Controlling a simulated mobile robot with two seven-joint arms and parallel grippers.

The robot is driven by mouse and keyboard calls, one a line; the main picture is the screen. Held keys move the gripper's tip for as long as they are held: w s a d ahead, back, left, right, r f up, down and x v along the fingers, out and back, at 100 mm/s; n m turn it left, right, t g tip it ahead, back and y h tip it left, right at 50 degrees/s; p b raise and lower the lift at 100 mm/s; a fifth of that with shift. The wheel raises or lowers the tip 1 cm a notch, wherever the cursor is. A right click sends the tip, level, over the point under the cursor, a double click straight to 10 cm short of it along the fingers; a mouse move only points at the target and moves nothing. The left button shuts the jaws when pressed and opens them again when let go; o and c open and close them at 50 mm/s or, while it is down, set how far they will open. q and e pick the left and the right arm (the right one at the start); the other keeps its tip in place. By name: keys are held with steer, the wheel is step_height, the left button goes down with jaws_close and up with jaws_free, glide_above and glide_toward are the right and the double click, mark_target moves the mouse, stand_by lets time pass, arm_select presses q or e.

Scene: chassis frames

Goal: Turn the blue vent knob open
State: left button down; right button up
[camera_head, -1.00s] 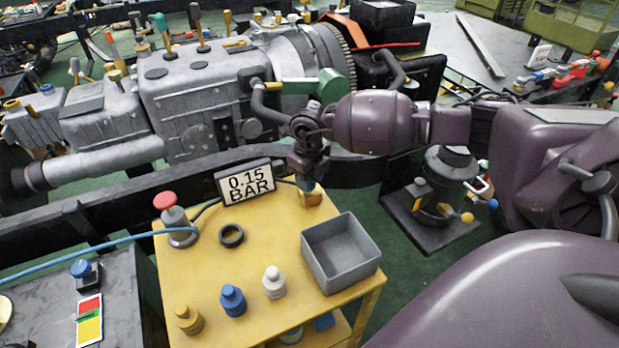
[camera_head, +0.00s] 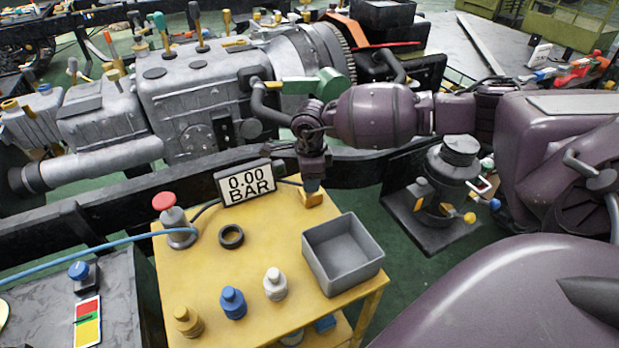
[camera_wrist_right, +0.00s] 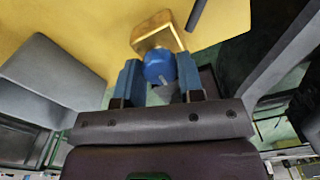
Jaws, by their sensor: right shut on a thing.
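The blue vent knob (camera_wrist_right: 158,67), with a pale mark on its face, sits on a brass block (camera_wrist_right: 160,33) in the right wrist view. My right gripper (camera_wrist_right: 160,78) is shut on it, one blue finger on each side. In the head view the right gripper (camera_head: 312,182) points down at the back right of the yellow table (camera_head: 207,268), hiding the knob; the brass block (camera_head: 312,199) shows below it. A display (camera_head: 247,184) on the table reads 0.00 BAR. My left gripper is not in view.
A grey open bin (camera_head: 343,252) stands right of the middle of the table. A red-topped knob (camera_head: 165,203), a black ring (camera_head: 231,236) and brass, blue and white fittings stand on the table. Another blue knob (camera_head: 79,270) stands on the left bench.

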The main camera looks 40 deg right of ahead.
steer(key=shift+n, duration=0.5)
steer(key=o, duration=0.9)
step_height(320, 180, up, 11)
steer(key=shift+f+p, duration=0.1)
steer(key=shift+p, duration=0.85)
